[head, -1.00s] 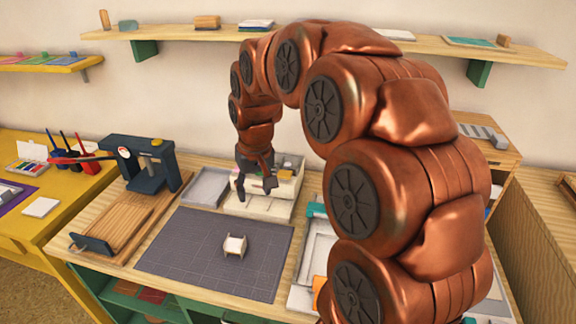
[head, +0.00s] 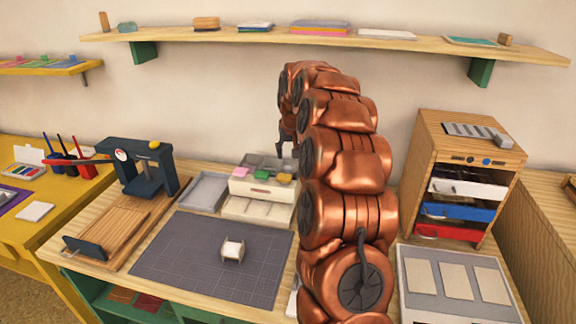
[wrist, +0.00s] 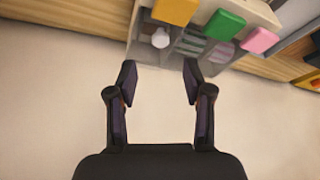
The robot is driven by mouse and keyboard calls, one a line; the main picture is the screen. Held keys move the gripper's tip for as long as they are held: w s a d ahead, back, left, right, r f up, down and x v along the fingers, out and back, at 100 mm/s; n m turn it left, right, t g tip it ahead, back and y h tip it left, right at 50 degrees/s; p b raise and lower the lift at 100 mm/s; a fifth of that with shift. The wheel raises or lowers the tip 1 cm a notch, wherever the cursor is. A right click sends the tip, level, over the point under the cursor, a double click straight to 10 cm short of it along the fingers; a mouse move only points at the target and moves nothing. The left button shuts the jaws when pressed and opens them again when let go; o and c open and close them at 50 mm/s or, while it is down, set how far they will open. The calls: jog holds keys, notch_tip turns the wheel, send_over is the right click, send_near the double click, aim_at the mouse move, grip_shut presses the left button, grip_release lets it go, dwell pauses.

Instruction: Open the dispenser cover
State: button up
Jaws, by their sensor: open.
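A white dispenser-like box (head: 243,189) stands at the back of the bench. Its upper part holds pink, yellow and green pads beside grey compartments, and a paler sectioned tray shows at its front. I cannot make out for sure which part is the cover. My gripper (head: 287,150) is above the box's back right corner, partly hidden by my arm. In the wrist view my gripper (wrist: 160,80) is open and empty, its fingers apart against the pale wall. The box's compartments (wrist: 190,44) show past the fingertips, with a small white knob (wrist: 160,39).
A grey mat (head: 190,270) bears a small white-topped piece (head: 233,249). A grey tray (head: 203,193) lies left of the box, beyond it a dark stamp press (head: 140,165). A wooden drawer cabinet (head: 440,135) stands right. A wall shelf (head: 220,34) runs above.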

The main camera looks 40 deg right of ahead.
aim_at(288, 167)
jog(key=shift+p+x, duration=0.6)
jog(key=shift+x, duration=2.95)
grip_shut()
